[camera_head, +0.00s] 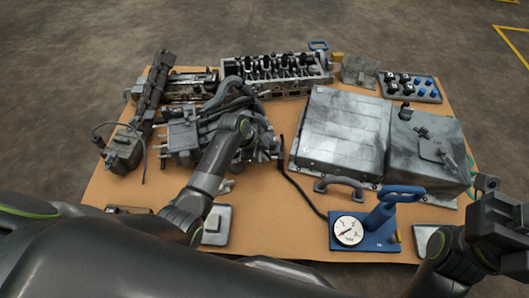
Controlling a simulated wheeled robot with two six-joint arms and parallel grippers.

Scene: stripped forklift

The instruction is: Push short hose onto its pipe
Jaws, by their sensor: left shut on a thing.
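My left gripper (262,150) reaches over the middle of the board, at the right side of the engine block with dark hoses (222,105). It is shut on what seems to be the short hose, but its jaws and the hose are mostly hidden among dark parts. I cannot make out the pipe or whether the hose touches it. Several thick dark hoses curve over the block just behind my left wrist. My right gripper (497,222) is off the board's right front corner, away from the block; its jaw opening is unclear.
A large grey metal case (338,130) with a boxy housing (428,150) fills the right side. A blue gauge stand (365,232) is at the front. A cylinder head (275,72) lies at the back, a small cable box (123,152) at the left. Bare brown board (280,225) shows in front.

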